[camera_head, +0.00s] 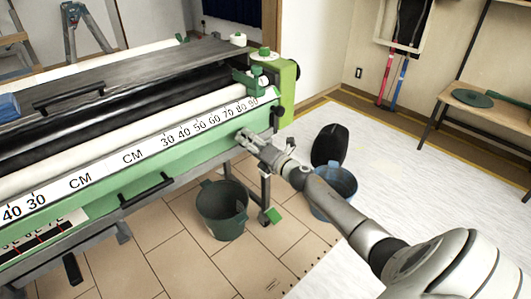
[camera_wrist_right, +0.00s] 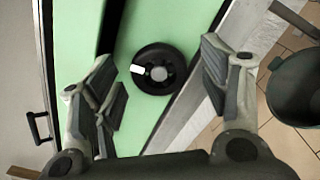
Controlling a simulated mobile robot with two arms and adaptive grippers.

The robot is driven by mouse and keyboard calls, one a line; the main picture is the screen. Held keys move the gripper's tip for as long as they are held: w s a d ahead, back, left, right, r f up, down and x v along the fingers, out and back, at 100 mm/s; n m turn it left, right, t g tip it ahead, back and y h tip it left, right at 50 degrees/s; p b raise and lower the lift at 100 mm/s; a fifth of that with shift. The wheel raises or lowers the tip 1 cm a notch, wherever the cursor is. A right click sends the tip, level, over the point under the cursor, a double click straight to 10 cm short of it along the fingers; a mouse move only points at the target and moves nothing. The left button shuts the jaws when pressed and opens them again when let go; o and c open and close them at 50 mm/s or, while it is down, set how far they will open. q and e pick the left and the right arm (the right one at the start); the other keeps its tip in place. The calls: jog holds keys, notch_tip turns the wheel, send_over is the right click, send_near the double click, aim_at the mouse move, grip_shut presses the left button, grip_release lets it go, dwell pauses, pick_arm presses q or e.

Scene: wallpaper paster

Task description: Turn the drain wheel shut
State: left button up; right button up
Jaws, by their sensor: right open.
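The drain wheel (camera_wrist_right: 153,68) is a round black wheel with a grey hub and a small white mark at the left of the hub. It sits on the green panel (camera_wrist_right: 82,28) of the pasting machine (camera_head: 145,163). In the right wrist view my right gripper (camera_wrist_right: 158,76) is open, with one finger at each side of the wheel and visible gaps between. I cannot tell its depth from the wheel. In the head view my right gripper (camera_head: 243,138) is at the machine's front near its right end. The wheel cannot be made out there. My left gripper is out of view.
A dark green bucket (camera_head: 222,210) stands on the floor below my right gripper; a blue bucket (camera_head: 336,192) stands to its right. A bench (camera_head: 492,107) is by the right wall. Black handles (camera_head: 146,191) stick out along the machine's front. White floor covering (camera_head: 425,165) lies open at right.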

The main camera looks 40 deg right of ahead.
jog(key=s, duration=0.9)
jog(key=shift+s+d, duration=0.4)
